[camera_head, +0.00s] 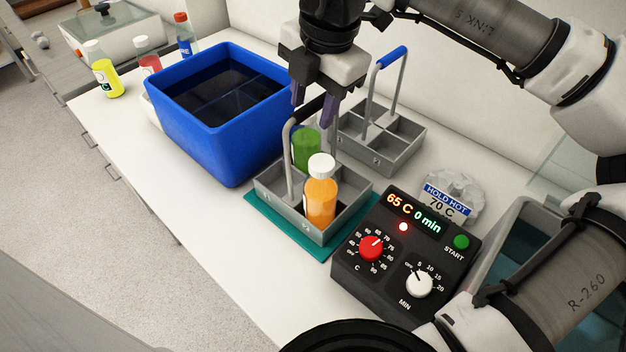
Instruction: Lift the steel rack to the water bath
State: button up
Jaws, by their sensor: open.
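A steel rack (274,203) with compartments stands on a teal mat (262,226) on the white counter. It holds an orange bottle with a white cap (320,195) and a green bottle (306,150) behind it. Its tall handle (289,165) rises to a dark grip. My gripper (314,108) points down over the handle top, its purple fingers apart on either side of the grip. Whether they touch it cannot be told.
An empty steel rack with a blue handle (385,152) stands just behind. A large blue bin (215,140) is at the left, with yellow (105,78) and red (148,62) bottles beyond it.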

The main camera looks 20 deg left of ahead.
jog(key=shift+w+a+f, duration=0.1)
jog(key=shift+a+f, duration=0.05)
jog(key=shift+f, duration=0.6)
jog(key=shift+a+f, duration=0.1)
jog(key=shift+f, duration=0.65)
jog(key=shift+c, duration=0.4)
jog(key=shift+r, duration=0.1)
grip_shut()
